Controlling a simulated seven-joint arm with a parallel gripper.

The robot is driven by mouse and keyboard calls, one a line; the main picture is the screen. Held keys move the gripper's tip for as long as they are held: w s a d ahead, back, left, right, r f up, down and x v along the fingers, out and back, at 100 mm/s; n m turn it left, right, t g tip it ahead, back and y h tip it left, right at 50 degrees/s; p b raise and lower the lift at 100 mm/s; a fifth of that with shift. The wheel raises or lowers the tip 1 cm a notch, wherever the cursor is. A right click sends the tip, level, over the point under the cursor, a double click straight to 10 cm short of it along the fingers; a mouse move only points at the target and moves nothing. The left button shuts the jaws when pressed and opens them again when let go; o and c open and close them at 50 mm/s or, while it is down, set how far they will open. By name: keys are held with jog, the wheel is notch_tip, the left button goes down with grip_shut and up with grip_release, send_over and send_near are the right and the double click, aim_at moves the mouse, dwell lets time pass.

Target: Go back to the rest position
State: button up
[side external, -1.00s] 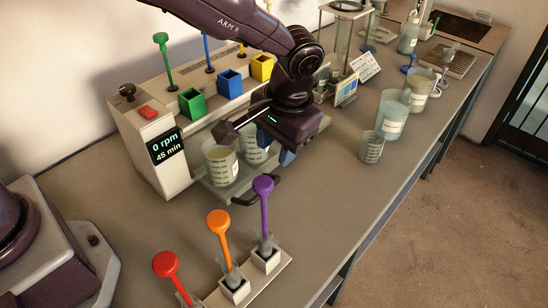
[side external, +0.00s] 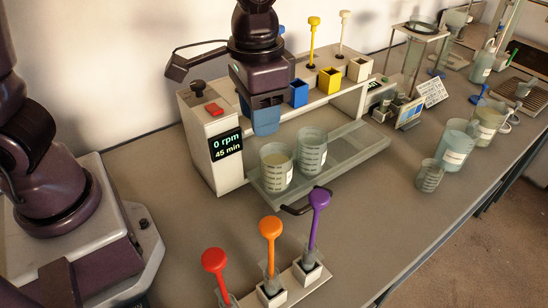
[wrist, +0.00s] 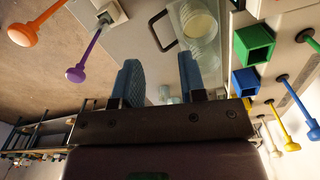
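My gripper (side external: 265,125) hangs fingers-down in front of the left part of the shaker machine (side external: 227,146), whose display reads 0 rpm and 45 min. In the wrist view the two blue fingers of my gripper (wrist: 160,75) stand apart with nothing between them. Two beakers (side external: 277,168) (side external: 311,152) stand on the machine's platform (side external: 355,150), to the right of and below my gripper. My gripper is apart from them.
Red (side external: 214,260), orange (side external: 270,227) and purple (side external: 319,198) stirrers stand in white holders at the front. Blue (side external: 299,94), yellow (side external: 330,81) and white (side external: 360,69) square cups sit along the machine. Several beakers stand at right. Bare bench lies at left.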

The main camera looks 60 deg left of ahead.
jog(key=s+a+r+n+t, duration=0.2)
jog(key=s+a+r+t, duration=0.3)
jog(key=s+a+r, duration=0.4)
jog(key=shift+s+a+r, duration=0.15)
jog(key=shift+s+a, duration=0.75)
jog(key=shift+s, duration=0.05)
